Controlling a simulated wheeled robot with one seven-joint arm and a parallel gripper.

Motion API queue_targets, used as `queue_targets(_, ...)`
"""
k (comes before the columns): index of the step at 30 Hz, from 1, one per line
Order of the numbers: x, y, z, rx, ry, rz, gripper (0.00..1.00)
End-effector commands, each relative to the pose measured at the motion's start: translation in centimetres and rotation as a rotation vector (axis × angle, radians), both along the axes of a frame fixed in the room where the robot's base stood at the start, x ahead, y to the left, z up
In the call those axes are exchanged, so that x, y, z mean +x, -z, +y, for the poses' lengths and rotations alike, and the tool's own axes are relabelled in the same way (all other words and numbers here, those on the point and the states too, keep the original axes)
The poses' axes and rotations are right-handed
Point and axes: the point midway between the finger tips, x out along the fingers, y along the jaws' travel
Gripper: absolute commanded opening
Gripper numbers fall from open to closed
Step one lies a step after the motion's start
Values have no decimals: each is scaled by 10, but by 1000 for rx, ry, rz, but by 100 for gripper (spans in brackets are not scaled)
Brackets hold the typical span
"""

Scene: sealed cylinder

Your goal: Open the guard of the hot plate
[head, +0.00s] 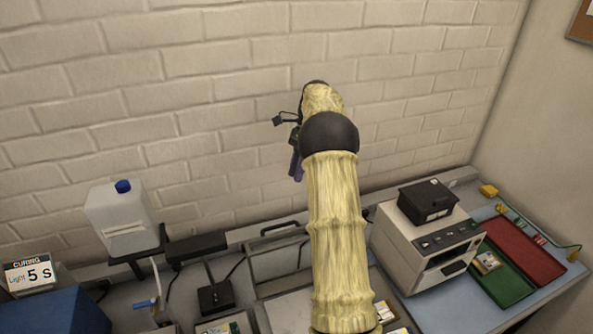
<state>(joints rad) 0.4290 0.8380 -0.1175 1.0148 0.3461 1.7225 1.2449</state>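A clear-sided, framed box with a dark handle on top (280,254) stands on the bench, just left of my arm. It looks like the guard of the hot plate, but I cannot be sure; my arm covers its right part, and no hot plate surface can be made out. My gripper (296,165) is raised in front of the brick wall, above and apart from the box. Only a dark and purple part of it shows beside my pale-sleeved arm. Whether its fingers are open or shut cannot be seen.
A white machine (426,246) with a black box (428,201) on top stands right of my arm. Red (523,250) and green (502,276) trays lie farther right. A white jug (122,220) and a small black device (215,296) stand left. Space above the bench is mostly open.

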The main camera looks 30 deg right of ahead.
Motion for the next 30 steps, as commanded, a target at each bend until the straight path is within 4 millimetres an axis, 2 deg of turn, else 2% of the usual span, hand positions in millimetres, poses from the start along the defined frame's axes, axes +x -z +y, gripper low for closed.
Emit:
queue_targets(4, 0, 0, 0, 0, 0, 0, 32)
queue_targets(9, 1, 5, 2, -2, -41, -19, 0)
queue_targets(14, 7, 22, 9, -18, -216, -101, 0)
queue_targets(30, 45, 81, 46, -96, -1209, -437, 0)
